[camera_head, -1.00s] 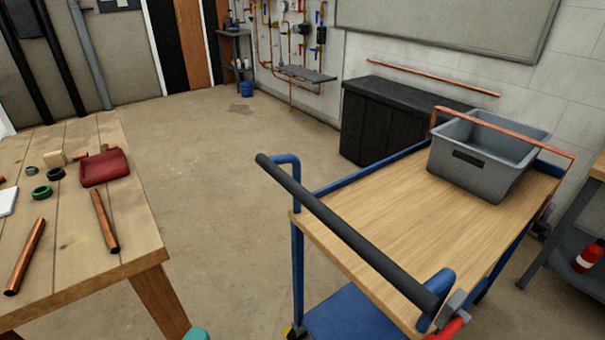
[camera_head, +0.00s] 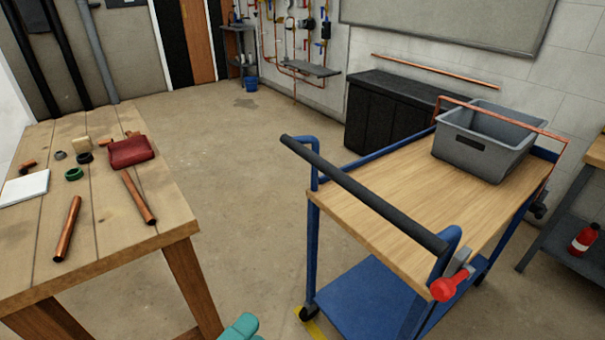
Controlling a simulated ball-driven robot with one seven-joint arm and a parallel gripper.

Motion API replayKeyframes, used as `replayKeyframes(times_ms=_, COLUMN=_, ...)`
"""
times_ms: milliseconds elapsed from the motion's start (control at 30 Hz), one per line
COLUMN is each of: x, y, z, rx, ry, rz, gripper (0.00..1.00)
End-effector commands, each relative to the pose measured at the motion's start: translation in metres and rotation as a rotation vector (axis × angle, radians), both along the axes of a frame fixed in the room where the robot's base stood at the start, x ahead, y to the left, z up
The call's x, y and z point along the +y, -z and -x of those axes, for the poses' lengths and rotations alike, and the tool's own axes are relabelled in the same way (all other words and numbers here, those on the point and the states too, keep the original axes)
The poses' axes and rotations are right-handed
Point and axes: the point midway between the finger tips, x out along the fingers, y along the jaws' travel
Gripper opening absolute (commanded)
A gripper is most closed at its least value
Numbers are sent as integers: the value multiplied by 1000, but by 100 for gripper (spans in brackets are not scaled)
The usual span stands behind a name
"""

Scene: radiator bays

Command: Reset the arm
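My gripper is not in view, so I cannot see its fingers or whether it holds anything. A rounded teal piece shows at the bottom edge, cut off by the frame; I cannot tell what it is. The task names no other object.
A wooden table (camera_head: 110,228) on the left bears copper pipes (camera_head: 68,228), a red pouch (camera_head: 130,152) and small parts. A blue trolley (camera_head: 400,205) with a black handle and red lever (camera_head: 449,287) stands right, carrying a grey bin (camera_head: 480,150). Bare floor (camera_head: 235,160) lies between.

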Motion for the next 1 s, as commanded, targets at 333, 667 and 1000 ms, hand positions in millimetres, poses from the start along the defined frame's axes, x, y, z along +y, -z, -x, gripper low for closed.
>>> replayKeyframes(times_ms=333, x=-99, y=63, z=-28, rx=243, ry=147, rz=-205, gripper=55)
replayKeyframes(times_ms=667, x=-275, y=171, z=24, rx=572, ry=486, rz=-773, gripper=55)
replayKeyframes(times_ms=1000, x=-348, y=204, z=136, rx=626, ry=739, rz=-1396, gripper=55)
